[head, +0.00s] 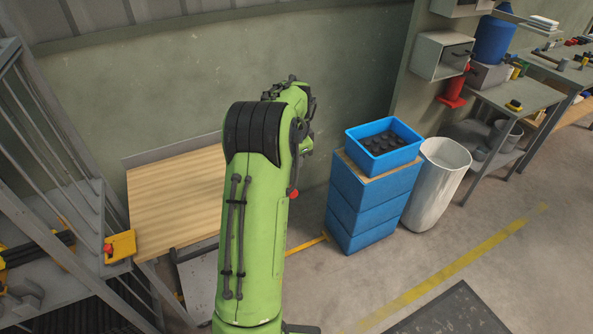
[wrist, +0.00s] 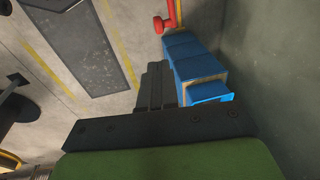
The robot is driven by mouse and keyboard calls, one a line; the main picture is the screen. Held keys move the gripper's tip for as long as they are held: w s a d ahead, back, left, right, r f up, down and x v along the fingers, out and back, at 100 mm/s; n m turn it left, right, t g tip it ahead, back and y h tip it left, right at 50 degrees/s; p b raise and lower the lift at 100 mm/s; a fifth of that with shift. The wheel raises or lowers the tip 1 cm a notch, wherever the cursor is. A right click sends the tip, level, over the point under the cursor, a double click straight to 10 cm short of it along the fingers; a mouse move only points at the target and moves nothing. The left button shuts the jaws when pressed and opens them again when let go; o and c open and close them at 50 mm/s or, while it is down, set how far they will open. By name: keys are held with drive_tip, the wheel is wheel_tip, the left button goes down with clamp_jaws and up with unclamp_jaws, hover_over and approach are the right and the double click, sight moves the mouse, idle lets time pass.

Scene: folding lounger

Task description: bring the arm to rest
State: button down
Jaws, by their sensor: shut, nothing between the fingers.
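My green arm (head: 255,200) rises through the middle of the head view, with its upper part near the wall. My gripper shows in the wrist view (wrist: 157,70) as dark fingers held together, with nothing between them. It is in the air above the floor, and the stack of blue crates (wrist: 190,60) appears beside it in that picture. Whether it is close to the crates I cannot tell. In the head view the fingers are not clearly seen; the arm's far end hides them.
A wooden-topped table (head: 175,195) stands left of my arm, partly hidden by it. A blue bin of dark parts (head: 383,145) tops the crates (head: 365,205), beside a white bin (head: 437,185). Metal shelving (head: 60,150) is at left, a workbench (head: 515,95) at right. Open floor (head: 420,255) lies front right.

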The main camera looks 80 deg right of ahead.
drive_tip(key=shift+s+a+r, duration=0.1)
drive_tip(key=shift+r, duration=0.55)
